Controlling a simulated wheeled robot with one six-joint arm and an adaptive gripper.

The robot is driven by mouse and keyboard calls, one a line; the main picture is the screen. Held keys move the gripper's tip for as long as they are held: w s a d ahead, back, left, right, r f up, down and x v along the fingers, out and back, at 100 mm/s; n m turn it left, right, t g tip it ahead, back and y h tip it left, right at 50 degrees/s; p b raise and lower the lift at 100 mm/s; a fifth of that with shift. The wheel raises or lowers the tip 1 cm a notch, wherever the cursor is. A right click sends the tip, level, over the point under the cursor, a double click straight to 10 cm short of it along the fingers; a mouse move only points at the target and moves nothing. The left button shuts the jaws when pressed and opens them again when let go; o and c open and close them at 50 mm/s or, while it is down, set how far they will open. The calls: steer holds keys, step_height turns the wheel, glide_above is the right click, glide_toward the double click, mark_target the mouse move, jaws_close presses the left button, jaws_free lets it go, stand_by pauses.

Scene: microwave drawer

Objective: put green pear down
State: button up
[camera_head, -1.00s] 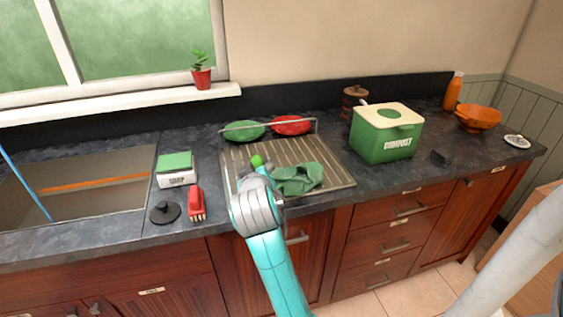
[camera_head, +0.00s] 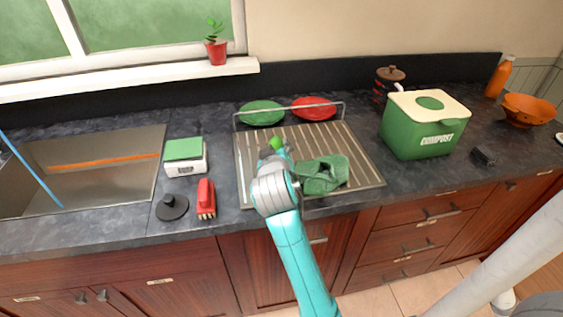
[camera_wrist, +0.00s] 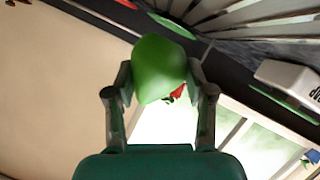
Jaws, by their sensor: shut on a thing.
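The green pear (camera_wrist: 160,68) is held between the two fingers of my gripper (camera_wrist: 160,90) in the wrist view. In the head view only a small part of the green pear (camera_head: 277,143) shows past the end of my arm. My gripper (camera_head: 275,152) is over the left part of the ribbed drying rack (camera_head: 350,145), mostly hidden behind my wrist. I cannot tell the gap between the pear and the rack.
Green (camera_head: 262,113) and red (camera_head: 313,108) plates stand behind. A scale (camera_head: 185,155), red brush (camera_head: 206,198) and sink (camera_head: 80,170) are left. A compost bin (camera_head: 423,125) stands right.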

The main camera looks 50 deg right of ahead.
steer(key=shift+f, duration=2.65)
steer(key=shift+f, duration=0.15)
steer(key=o, duration=1.4)
